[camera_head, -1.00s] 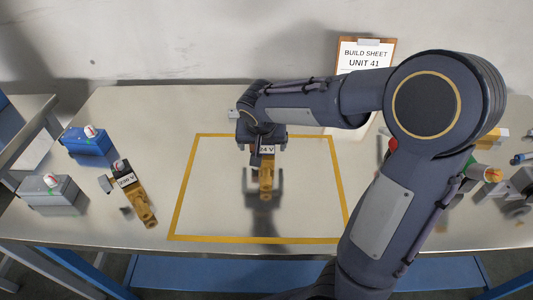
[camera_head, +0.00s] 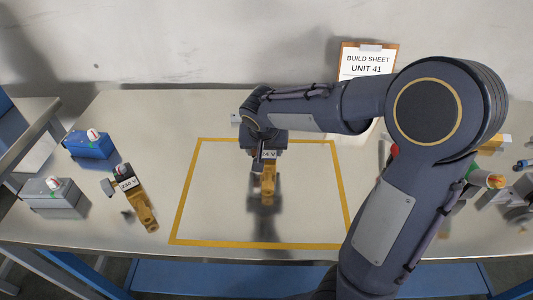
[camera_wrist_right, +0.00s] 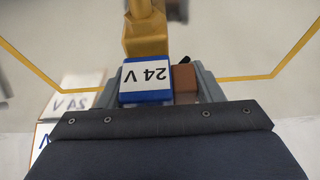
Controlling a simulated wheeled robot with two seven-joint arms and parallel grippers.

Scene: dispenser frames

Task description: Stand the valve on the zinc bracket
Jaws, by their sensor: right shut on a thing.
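My right gripper (camera_head: 265,150) is shut on a valve with a brass body (camera_head: 268,183) and a coil labelled 24 V. It holds the valve over the yellow-taped area of the table. In the right wrist view the blue coil with its white 24 V label (camera_wrist_right: 147,80) sits at the gripper, with the brass body (camera_wrist_right: 146,40) beyond it. A second valve, labelled 230 V (camera_head: 140,203), lies on the table at the left. Grey metal parts (camera_head: 512,196) stand at the far right, partly cut off; I cannot tell whether one is the zinc bracket. My left gripper is out of view.
A blue box (camera_head: 90,148) and a grey box (camera_head: 52,198) stand at the left. A clipboard with a build sheet (camera_head: 368,62) leans at the back. The yellow-taped area (camera_head: 176,222) looks clear on the table. My right arm hides part of the right side.

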